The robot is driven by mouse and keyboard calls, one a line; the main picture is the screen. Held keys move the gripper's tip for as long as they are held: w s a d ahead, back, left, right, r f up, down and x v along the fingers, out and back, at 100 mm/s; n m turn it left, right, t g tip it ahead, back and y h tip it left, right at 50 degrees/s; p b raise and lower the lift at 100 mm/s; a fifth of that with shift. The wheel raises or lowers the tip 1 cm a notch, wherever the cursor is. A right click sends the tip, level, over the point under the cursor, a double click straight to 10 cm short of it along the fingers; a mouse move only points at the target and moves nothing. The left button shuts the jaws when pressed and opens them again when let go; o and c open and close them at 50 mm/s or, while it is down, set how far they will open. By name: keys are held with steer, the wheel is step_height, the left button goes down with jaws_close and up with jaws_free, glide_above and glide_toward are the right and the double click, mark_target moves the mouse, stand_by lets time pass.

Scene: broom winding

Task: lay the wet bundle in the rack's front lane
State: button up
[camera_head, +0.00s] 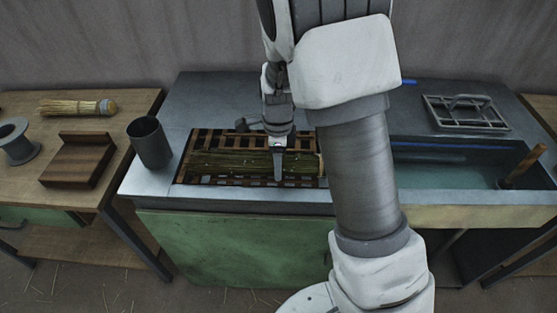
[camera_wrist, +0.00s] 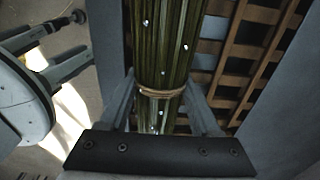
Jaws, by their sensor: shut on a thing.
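The wet bundle (camera_head: 228,163) is a long sheaf of green-brown stalks with a tie round it and water drops on it. It also shows in the wrist view (camera_wrist: 165,45). My gripper (camera_head: 278,170) is shut on it, with one finger on each side near the tie in the wrist view (camera_wrist: 162,100). The brown slatted rack (camera_head: 215,139) is set in the grey counter, and its slats show beside the bundle in the wrist view (camera_wrist: 236,52). The bundle lies lengthwise along the rack, over or in it. I cannot tell whether it touches the slats.
A water trough (camera_head: 455,172) with a wooden-handled tool is right of the rack, partly behind my arm. A dark cup (camera_head: 150,143) stands at the counter's left end. A metal frame (camera_head: 466,113) lies behind the trough. The left table holds a brush (camera_head: 78,107), spool and wooden block.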

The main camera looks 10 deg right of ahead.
stand_by(0.4)
steer(key=o, duration=1.5)
step_height(320, 180, up, 17)
steer(key=p, duration=0.3)
steer(key=shift+r, duration=0.2)
steer(key=s+d+r+n+t+p, duration=0.1)
steer(key=s+d+r+n+t, duration=0.1)
steer(key=s+r+n, duration=0.2)
steer(key=s+d+r+n+t+p, duration=0.1)
steer(key=s+r+n, duration=0.3)
steer(key=s+n, duration=0.5)
steer(key=s+d+r+n+t+p, duration=0.2)
steer(key=s+r+n, duration=0.3)
steer(key=s+n, duration=0.2)
steer(key=shift+s+d+r+t, duration=0.1)
steer(key=shift+s+d+t, duration=0.2)
steer(key=shift+s+d, duration=0.1)
